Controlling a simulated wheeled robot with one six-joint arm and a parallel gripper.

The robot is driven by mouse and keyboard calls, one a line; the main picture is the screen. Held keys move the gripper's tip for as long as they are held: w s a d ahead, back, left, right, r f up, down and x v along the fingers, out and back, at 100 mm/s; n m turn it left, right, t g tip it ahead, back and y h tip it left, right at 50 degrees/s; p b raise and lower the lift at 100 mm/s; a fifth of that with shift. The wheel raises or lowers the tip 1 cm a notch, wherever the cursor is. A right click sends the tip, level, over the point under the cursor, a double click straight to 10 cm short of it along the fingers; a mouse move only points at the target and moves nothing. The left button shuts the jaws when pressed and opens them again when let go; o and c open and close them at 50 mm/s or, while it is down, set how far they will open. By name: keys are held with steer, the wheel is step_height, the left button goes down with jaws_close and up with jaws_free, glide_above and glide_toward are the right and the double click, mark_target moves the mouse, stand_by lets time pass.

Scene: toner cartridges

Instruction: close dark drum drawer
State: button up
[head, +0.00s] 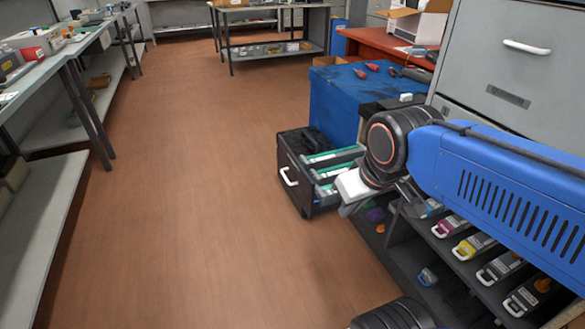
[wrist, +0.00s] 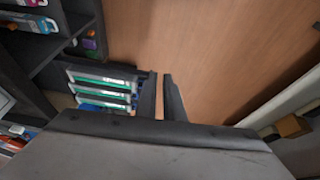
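The dark drum drawer (head: 298,196) stands pulled out low over the floor in the head view. Its dark front faces left and carries a white handle (head: 289,177). Inside lie grey cartridges with green stripes (head: 335,155); they also show left of my fingers in the wrist view (wrist: 100,88). My gripper (wrist: 161,78) points down with two dark fingers a narrow gap apart. Floor shows between them, and nothing is held. In the head view my wrist hangs at the drawer's right, and the fingertips are hard to make out.
A blue cabinet (head: 333,104) stands behind the drawer. A dark shelf with coloured toner cartridges (head: 474,246) is at the lower right, below my blue arm. Wooden floor (head: 190,190) left of the drawer is clear, up to a grey workbench (head: 40,72).

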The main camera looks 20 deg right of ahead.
mark_target(294, 162)
steer(key=w+r+n, duration=0.1)
steer(key=w, duration=0.1)
steer(key=w+r+n+g, duration=0.1)
steer(key=w+n, duration=0.1)
steer(key=w, duration=0.1)
steer(key=w+n, duration=0.1)
steer(key=w, duration=0.1)
steer(key=shift+w+a+r+h, duration=0.3)
steer(key=shift+r, duration=0.1)
jaws_close()
steer(key=w+a+f+n+g+h, duration=0.15)
steer(key=w+a+n, duration=0.25)
steer(key=w+n, duration=0.55)
steer(key=w+a+f+n+g+h, duration=0.1)
steer(key=w+a+f+n+g, duration=0.2)
steer(key=w, duration=1.2)
steer(key=shift+n+t, duration=0.45)
steer(key=shift+n, duration=0.1)
steer(key=shift+d+f, duration=1.05)
steer(key=shift+f, duration=0.3)
steer(key=shift+d+f, duration=1)
steer(key=shift+f, duration=0.35)
steer(key=shift+d+f, duration=1.05)
steer(key=shift+f, duration=0.3)
steer(key=w+d, duration=0.1)
steer(key=d, duration=3.5)
steer(key=shift+d, duration=0.35)
steer(key=shift+w+a, duration=0.1)
steer(key=shift+a, duration=0.05)
